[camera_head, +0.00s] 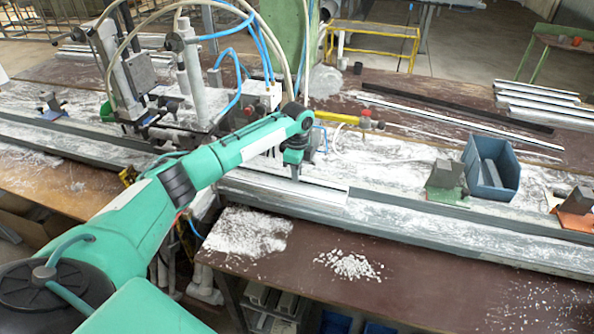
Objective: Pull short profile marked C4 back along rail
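A light grey-white profile (322,195) lies along the long grey rail (430,213) at the front of the bench. Its right end shows near the middle of the picture, and no C4 mark can be read on it. My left gripper (294,172) points down at this profile from above, with its tips at or just over the top. The fingers are small and dark, so I cannot tell whether they are open, shut or touching the profile. My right gripper is not in view.
A clamp machine (190,95) with hoses stands behind my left arm. A blue bin (490,168) and a green-based block (446,178) stand behind the rail at right, and an orange-based block (576,210) at far right. White chips (350,265) lie on the front brown board.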

